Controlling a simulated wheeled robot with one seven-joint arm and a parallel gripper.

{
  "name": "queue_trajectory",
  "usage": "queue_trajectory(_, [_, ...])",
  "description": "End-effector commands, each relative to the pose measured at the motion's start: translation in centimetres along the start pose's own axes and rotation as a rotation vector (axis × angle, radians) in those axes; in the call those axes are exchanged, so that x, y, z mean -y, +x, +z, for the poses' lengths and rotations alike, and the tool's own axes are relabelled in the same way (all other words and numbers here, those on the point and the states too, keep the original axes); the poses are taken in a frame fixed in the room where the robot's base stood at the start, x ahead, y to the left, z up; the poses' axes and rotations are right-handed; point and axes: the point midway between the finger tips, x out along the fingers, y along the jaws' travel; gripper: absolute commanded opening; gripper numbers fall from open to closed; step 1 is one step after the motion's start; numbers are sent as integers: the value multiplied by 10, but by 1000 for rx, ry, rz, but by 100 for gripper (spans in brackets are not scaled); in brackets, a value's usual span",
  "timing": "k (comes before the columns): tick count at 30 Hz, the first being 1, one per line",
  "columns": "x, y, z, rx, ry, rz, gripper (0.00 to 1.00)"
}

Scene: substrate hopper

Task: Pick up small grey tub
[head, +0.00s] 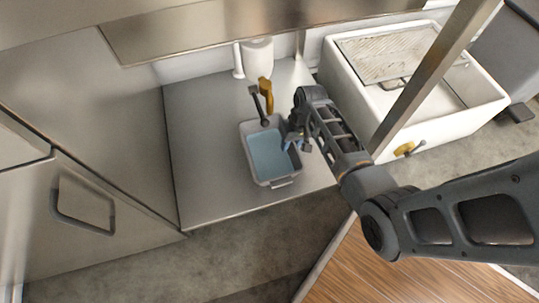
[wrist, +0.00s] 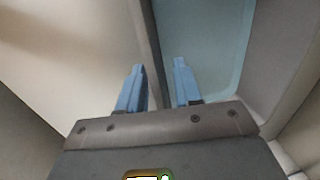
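The small grey tub (head: 249,165) stands on the metal counter under a yellow-handled tap, with a bluish inside that looks like liquid. My gripper (head: 296,143) is at the tub's right side, over its rim. In the wrist view my gripper (wrist: 158,68) has its two blue fingers apart. The tub's wall (wrist: 149,45) runs between them, with the bluish inside on the right and the outer side on the left. I see a gap by the wall, and cannot tell whether either finger touches it.
The yellow tap (head: 266,95) and a white canister (head: 257,57) stand behind the tub. A white basin (head: 452,122) is to the right, past a slanted metal post (head: 432,78). The counter's left part (head: 205,150) is clear.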

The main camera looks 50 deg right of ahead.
Motion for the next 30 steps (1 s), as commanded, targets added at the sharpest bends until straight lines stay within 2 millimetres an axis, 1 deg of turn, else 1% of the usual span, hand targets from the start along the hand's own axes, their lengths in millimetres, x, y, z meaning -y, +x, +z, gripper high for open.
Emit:
queue_trajectory(1, [0,10,0,1,-1,0,34])
queue_trajectory(2, [0,12,0,1,-1,0,34])
queue_trajectory(10, [0,12,0,0,0,0,33])
queue_trajectory(20, [0,12,0,0,0,0,2])
queue_trajectory(21, [0,12,0,0,0,0,0])
queue_trajectory(30, [0,12,0,0,0,0,0])
